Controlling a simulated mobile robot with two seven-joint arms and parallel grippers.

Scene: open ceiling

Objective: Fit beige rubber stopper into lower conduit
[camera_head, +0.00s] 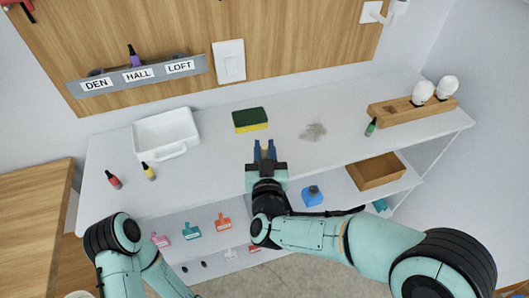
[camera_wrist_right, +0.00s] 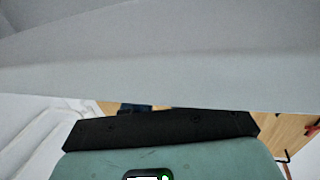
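I cannot make out a beige rubber stopper in either view. A white pipe-like fitting (camera_head: 397,9) sticks out of a wall plate at the top right; I cannot tell whether it is a conduit, and no lower conduit is clearly seen. My right gripper (camera_head: 265,152) is over the middle of the white shelf top, its two blue fingers apart with nothing seen between them. In the right wrist view, a grey surface fills most of the picture above the black gripper body, and the fingertips are not clear. My left arm shows at the lower left; its gripper is out of view.
On the shelf top (camera_head: 215,184) are a white tray (camera_head: 166,122), a sponge (camera_head: 250,119), a grey-beige patch (camera_head: 313,131), small bottles (camera_head: 114,180) and a wooden block with white bulbs (camera_head: 405,108). Below are a wooden box (camera_head: 376,172) and a blue bottle (camera_head: 312,195).

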